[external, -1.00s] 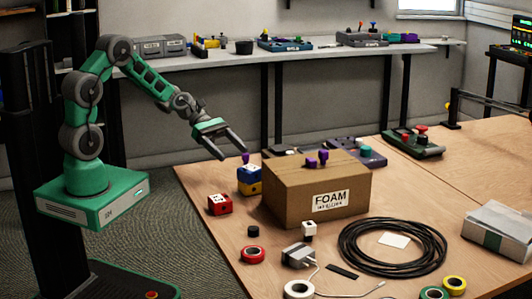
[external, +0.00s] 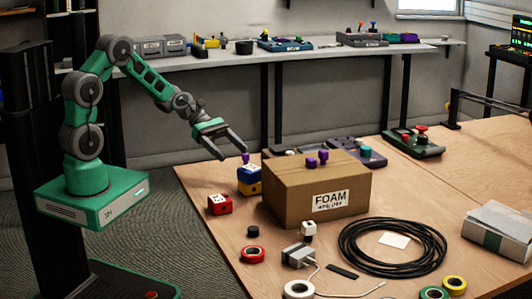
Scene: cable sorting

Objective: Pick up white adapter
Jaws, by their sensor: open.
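The white adapter (external: 296,255) is a small pale block with a white cable, lying near the front of the wooden table. Its cable curls down to the right past a white tape roll (external: 299,289). My gripper (external: 234,154) is open and empty. It hangs at the table's back left edge, above and left of the cardboard box, well away from the adapter.
A cardboard box (external: 292,197) marked FOAM stands between my gripper and the adapter. A black cable coil (external: 351,262) lies right of the adapter. A red tape roll (external: 253,254) and a small white cube (external: 308,229) are close to it. Stacked blocks (external: 249,180) stand below my gripper.

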